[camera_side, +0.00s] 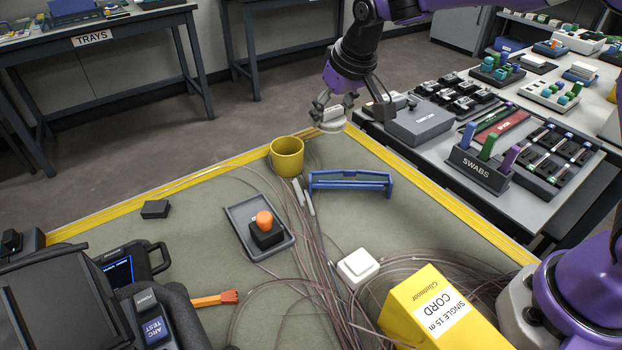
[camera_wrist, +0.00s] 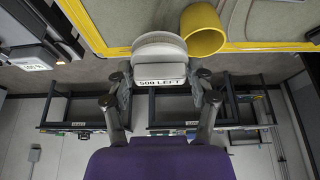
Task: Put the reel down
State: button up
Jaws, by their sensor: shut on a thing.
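The reel (camera_wrist: 160,48) is a pale grey, rounded piece with a label reading "500 LEFT" on its near side. It also shows in the side view (camera_side: 332,124), at the far corner of the green work mat (camera_side: 400,190). My gripper (camera_wrist: 160,82) is shut on the reel, with one finger on each side of it. In the side view my gripper (camera_side: 334,103) is above the mat's yellow edge, behind and right of a yellow cup (camera_side: 287,157). I cannot tell whether the reel touches the surface below.
A blue rack (camera_side: 350,181) stands right of the cup. A grey tray (camera_side: 287,243) holds an orange-topped block. Loose fibres run across the mat. A yellow cord box (camera_side: 440,310) is at front right. A side bench with a grey box (camera_side: 420,125) adjoins the right.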

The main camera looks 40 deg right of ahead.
jog(key=a, duration=0.4)
send_over(331, 146)
jog(key=s, duration=0.1)
notch_tip(331, 146, down, 7)
jog(key=shift+s+r, duration=0.1)
jog(key=shift+s, duration=0.05)
jog(key=shift+f, duration=1.95)
jog(key=shift+f, duration=0.2)
jog(key=o, duration=1.2)
jog(key=shift+o, duration=0.2)
jog(key=shift+r, duration=0.1)
